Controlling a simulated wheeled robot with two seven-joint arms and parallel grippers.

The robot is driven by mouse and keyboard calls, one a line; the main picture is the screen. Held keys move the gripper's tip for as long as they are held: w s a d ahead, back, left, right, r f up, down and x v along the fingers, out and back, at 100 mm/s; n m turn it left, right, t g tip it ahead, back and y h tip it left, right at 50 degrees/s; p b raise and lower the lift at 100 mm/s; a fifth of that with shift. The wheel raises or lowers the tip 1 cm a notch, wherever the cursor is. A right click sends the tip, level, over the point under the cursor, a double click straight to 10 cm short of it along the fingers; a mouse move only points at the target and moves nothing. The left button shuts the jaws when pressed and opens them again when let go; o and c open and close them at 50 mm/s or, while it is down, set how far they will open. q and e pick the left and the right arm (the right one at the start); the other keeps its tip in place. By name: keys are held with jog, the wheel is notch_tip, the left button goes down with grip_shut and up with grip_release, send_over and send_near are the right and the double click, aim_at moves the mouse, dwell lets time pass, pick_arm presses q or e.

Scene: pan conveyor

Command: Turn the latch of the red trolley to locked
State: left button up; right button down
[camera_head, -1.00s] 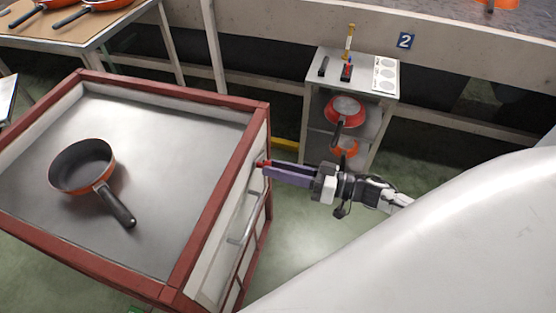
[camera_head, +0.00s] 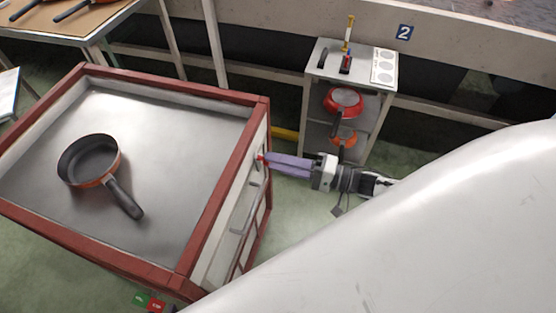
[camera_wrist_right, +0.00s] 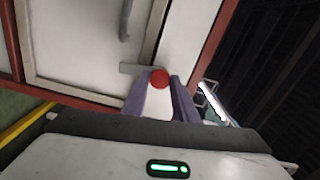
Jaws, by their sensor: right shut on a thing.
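The red trolley (camera_head: 190,262) stands at the left, with a red frame, a grey metal top and white side panels. Its latch (camera_head: 260,158) has a red knob on the side facing my right arm. My right gripper (camera_head: 266,160) has purple fingers and is shut on the latch knob. In the right wrist view the round red knob (camera_wrist_right: 160,78) sits between the fingertips, with a grey latch bar (camera_wrist_right: 138,68) reaching left from it. The fingers hide part of the latch. My left gripper is not in view.
An orange pan (camera_head: 92,160) lies on the trolley's top. A metal handle (camera_head: 247,208) is on the trolley's side, below the latch. A small grey shelf (camera_head: 322,60) with red and orange pans stands behind my right gripper. Clear floor lies between them.

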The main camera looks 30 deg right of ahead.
jog(key=shift+d+m, duration=0.1)
jog(key=shift+m, duration=0.8)
jog(key=c, duration=1.4)
grip_release()
jog(key=shift+s, duration=0.1)
jog(key=v, duration=1)
jog(key=shift+s, duration=0.1)
